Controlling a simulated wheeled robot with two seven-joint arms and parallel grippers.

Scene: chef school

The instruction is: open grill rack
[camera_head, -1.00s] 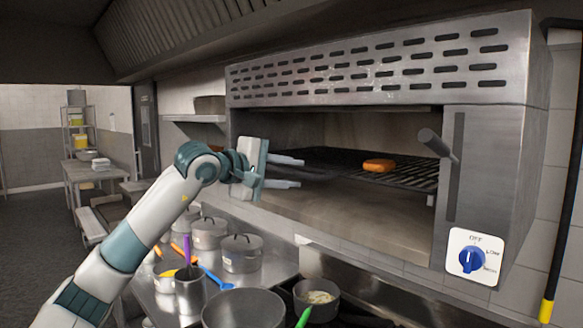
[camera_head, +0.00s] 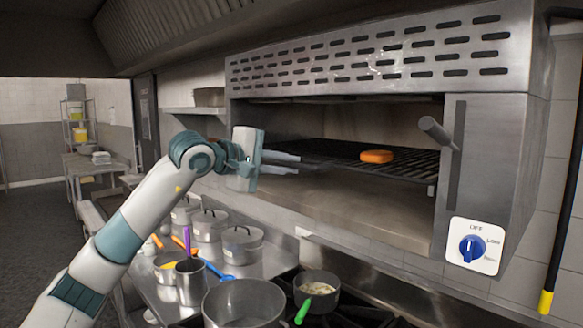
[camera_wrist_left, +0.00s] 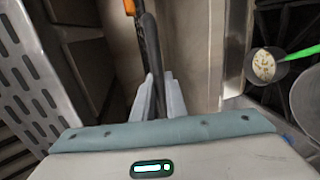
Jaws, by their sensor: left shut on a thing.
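The grill rack (camera_head: 402,168) is a dark wire grate inside the steel grill oven, roughly level. An orange piece of food (camera_head: 376,156) lies on it. My left gripper (camera_head: 298,163) is at the open left part of the oven front, shut on the rack's front edge. In the left wrist view, the two pale fingers (camera_wrist_left: 158,92) press on either side of a dark rack bar (camera_wrist_left: 151,50). The orange food shows only as a sliver at the top there (camera_wrist_left: 129,7). My right gripper is not in view.
A control panel with a blue knob (camera_head: 472,248) and a grey lever (camera_head: 437,131) are at the oven's right. Below stand several pots, a large pot (camera_head: 243,305) and a small pan (camera_head: 317,290) with a green handle. Open floor lies far left.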

